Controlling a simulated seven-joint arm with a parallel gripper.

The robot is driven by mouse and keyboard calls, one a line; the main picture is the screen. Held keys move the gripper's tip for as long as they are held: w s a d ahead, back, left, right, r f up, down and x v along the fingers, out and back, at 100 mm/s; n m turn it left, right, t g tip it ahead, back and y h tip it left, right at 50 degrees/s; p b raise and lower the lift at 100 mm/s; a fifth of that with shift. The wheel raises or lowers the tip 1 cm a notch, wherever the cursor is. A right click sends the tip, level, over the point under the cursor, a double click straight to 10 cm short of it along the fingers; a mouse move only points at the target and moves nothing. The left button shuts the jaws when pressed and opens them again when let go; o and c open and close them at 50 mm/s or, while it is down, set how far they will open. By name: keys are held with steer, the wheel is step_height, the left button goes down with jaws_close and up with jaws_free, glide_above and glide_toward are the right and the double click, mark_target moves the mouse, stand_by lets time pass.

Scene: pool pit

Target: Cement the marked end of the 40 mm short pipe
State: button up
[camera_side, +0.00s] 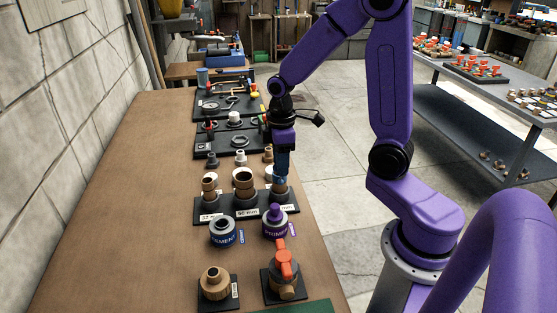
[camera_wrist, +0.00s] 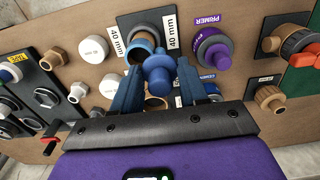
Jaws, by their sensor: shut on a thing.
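My gripper (camera_wrist: 159,68) has its two blue fingers shut on a blue applicator cap (camera_wrist: 157,78) with a round top. The cap is over the 40 mm short pipe (camera_wrist: 141,45), a tan upright ring in the black stand between "40 mm" labels. In the side view my gripper (camera_side: 281,165) is low over the right-hand pipe (camera_side: 279,188). The cap hides part of the pipe, and I cannot tell whether they touch. The cement can (camera_side: 222,231) stands open in front of the stand. The pipe's mark is not clear.
The purple-capped primer can (camera_side: 275,221) stands right of the cement. Two other tan pipes (camera_side: 209,185) (camera_side: 243,181) share the stand. An orange-handled valve (camera_side: 285,262) and a tan fitting (camera_side: 214,282) are nearer. The bench's left side is clear.

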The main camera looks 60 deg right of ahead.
steer(key=shift+s+d, duration=0.1)
steer(key=shift+d, duration=0.05)
steer(key=shift+s+d, duration=0.15)
steer(key=shift+d, duration=0.05)
steer(key=shift+d, duration=0.1)
steer(key=shift+s+d, duration=0.25)
steer(key=shift+d, duration=0.2)
steer(key=shift+d, duration=0.15)
steer(key=shift+d, duration=0.3)
steer(key=shift+d, duration=0.15)
